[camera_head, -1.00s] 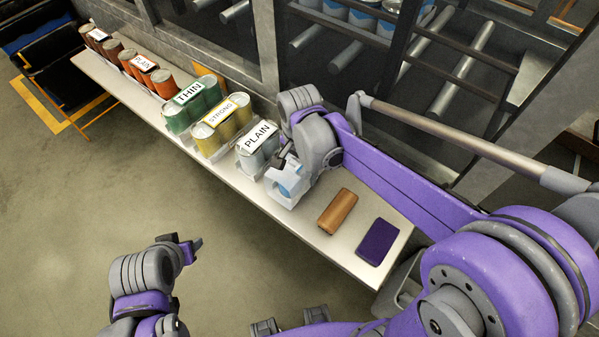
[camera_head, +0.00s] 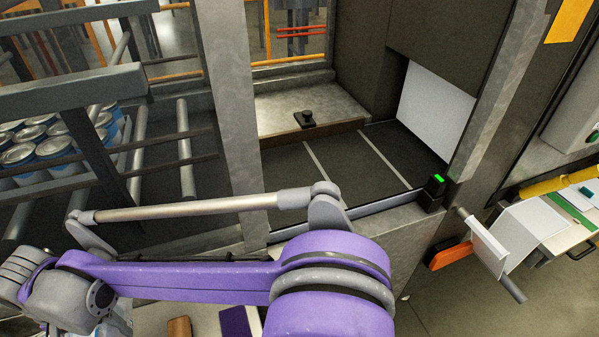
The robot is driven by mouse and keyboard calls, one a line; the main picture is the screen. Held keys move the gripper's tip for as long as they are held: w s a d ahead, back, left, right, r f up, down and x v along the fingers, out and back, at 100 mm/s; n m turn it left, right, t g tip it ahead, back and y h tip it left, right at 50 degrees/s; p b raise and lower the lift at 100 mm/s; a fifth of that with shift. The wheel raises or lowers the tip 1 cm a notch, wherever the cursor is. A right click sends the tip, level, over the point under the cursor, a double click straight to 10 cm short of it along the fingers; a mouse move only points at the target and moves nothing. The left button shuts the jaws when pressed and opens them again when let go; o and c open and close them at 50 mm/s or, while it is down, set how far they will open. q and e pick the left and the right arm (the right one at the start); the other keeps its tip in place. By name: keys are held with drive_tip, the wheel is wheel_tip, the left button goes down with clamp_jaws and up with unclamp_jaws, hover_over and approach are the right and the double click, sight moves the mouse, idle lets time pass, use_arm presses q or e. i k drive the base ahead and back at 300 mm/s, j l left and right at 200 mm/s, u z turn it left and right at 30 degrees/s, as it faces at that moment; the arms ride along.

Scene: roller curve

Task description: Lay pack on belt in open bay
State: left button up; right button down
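The dark belt (camera_head: 345,172) with pale cross lines lies in the open bay at centre right, and no pack shows on the visible part of it. My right arm (camera_head: 190,283) stretches across the lower left, in front of and below the bay. Its wrist is at the left edge; the fingers are out of the frame, so I cannot see what they hold. My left gripper is outside the view. Pale can shapes (camera_head: 120,315) show partly below my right arm; I cannot tell which pack they belong to.
A grey post (camera_head: 228,95) and the bay's front sill (camera_head: 385,232) edge the opening. A small box with a green light (camera_head: 437,188) sits at its right corner. Blue-and-white cans (camera_head: 50,147) stand behind rails at left.

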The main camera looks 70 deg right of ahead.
sight(336, 173)
drive_tip(key=k+l, duration=0.85)
drive_tip(key=l, duration=0.2)
drive_tip(key=k+l, duration=0.45)
drive_tip(key=k+l+z, duration=0.1)
drive_tip(key=k+l, duration=0.3)
drive_tip(key=l, duration=0.2)
